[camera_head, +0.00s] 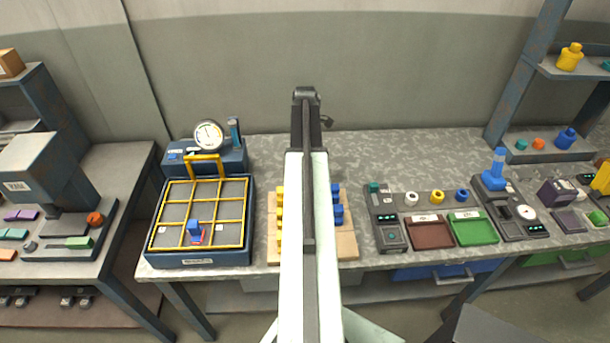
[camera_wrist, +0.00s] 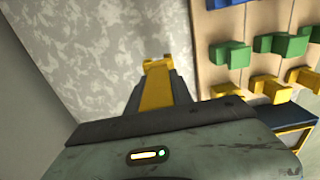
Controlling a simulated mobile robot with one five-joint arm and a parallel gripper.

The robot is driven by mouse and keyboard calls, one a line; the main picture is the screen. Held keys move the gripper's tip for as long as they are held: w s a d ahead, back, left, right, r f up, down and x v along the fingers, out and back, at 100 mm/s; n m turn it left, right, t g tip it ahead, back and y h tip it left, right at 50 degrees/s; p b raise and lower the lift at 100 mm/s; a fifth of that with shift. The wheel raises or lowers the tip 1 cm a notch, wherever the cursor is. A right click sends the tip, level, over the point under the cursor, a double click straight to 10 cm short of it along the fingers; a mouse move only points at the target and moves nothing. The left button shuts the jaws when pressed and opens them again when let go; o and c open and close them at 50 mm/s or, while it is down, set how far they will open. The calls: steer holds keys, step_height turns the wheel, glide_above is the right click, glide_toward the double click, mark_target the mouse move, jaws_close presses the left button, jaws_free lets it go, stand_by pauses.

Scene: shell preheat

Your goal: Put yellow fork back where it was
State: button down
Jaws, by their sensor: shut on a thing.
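In the wrist view, my gripper (camera_wrist: 158,80) is shut on a yellow fork (camera_wrist: 155,97), which lies between the fingers with its end showing at the tips. Under it is bare grey bench top. The wooden board (camera_wrist: 200,50) with more forks is beside it, to the right in this view, apart from the held fork. In the head view my arm covers the middle of the board (camera_head: 347,247), and the held fork cannot be made out there. Yellow forks (camera_head: 279,215) stand on the board's left side and blue forks (camera_head: 338,214) on its right. Green forks (camera_wrist: 232,53) show in the wrist view.
A fixture with a yellow grid (camera_head: 200,200) and a gauge (camera_head: 209,135) stands left of the board. A small blue piece (camera_head: 194,228) is on it. A dark device (camera_head: 388,220), a red tray (camera_head: 428,232) and a green tray (camera_head: 473,228) are to the right. The rear bench is clear.

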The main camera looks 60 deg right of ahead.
step_height(320, 180, down, 5)
steer(key=b, duration=0.3)
steer(key=shift+s+r+b, duration=0.1)
steer(key=shift+r+b, duration=0.1)
steer(key=shift+b, duration=0.15)
steer(key=shift+r, duration=0.2)
steer(key=shift+f, duration=0.15)
steer(key=c, duration=1.1)
jaws_free()
step_height(320, 180, up, 13)
steer(key=p, duration=1.2)
steer(key=shift+f+p, duration=0.2)
steer(key=shift+p, duration=0.15)
steer(key=shift+f, duration=0.1)
